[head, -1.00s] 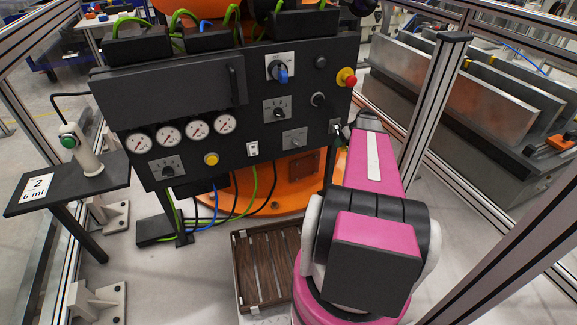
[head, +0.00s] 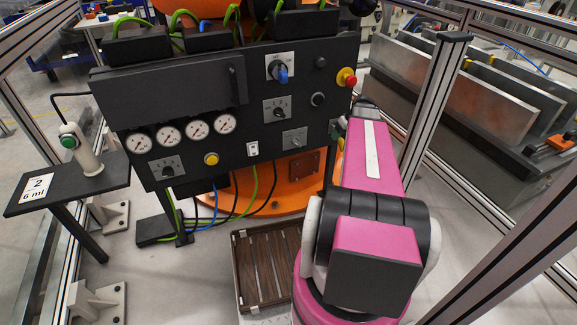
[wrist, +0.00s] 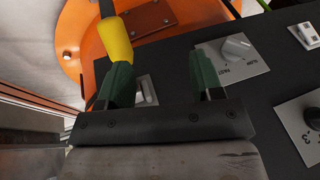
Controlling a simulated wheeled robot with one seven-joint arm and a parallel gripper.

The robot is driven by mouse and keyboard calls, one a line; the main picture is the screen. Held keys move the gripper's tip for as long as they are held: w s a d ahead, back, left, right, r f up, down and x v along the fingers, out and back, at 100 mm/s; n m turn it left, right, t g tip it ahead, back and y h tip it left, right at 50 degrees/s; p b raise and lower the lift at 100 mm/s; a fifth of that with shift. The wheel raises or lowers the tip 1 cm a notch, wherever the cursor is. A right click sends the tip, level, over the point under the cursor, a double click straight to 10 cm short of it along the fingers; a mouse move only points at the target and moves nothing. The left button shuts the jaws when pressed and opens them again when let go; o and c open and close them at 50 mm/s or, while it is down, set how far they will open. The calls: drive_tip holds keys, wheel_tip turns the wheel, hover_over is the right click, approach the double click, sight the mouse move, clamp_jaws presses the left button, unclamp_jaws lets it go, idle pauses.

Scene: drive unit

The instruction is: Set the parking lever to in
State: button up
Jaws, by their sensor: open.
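My gripper (wrist: 162,75) is open, its two dark green fingers spread in front of the black panel in the wrist view. A small light plate with a pale upright toggle (wrist: 148,90) shows between the fingers, nearer the left one. A yellow grip (wrist: 115,38) on a black rod stands just beyond the left fingertip; I cannot tell if they touch. No readable label shows which of these is the parking lever. In the head view my pink arm reaches the panel's lower right corner and hides most of this spot.
The control panel (head: 262,100) carries gauges, a grey knob on a plate (head: 294,138), a blue-handled switch (head: 280,71) and a red stop button (head: 348,77). A metal post (head: 435,95) stands close right of my arm. A slatted crate (head: 240,275) lies on the floor.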

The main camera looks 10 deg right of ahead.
drive_tip(key=s+a+g+h, duration=0.1)
drive_tip(key=s+a, duration=0.2)
drive_tip(key=a, duration=0.5)
drive_tip(key=s+a+f+m+h, duration=0.1)
drive_tip(key=s+a, duration=0.3)
drive_tip(key=a, duration=0.5)
drive_tip(key=s+a+f+m+g+h, duration=0.1)
drive_tip(key=s+a, duration=0.3)
drive_tip(key=a, duration=0.5)
drive_tip(key=shift+f+g, duration=0.15)
drive_tip(key=shift+g, duration=0.15)
drive_tip(key=shift+a, duration=0.1)
drive_tip(key=shift+s+a+m+h, duration=0.3)
drive_tip(key=shift+s+a, duration=0.2)
drive_tip(key=shift+a, duration=0.1)
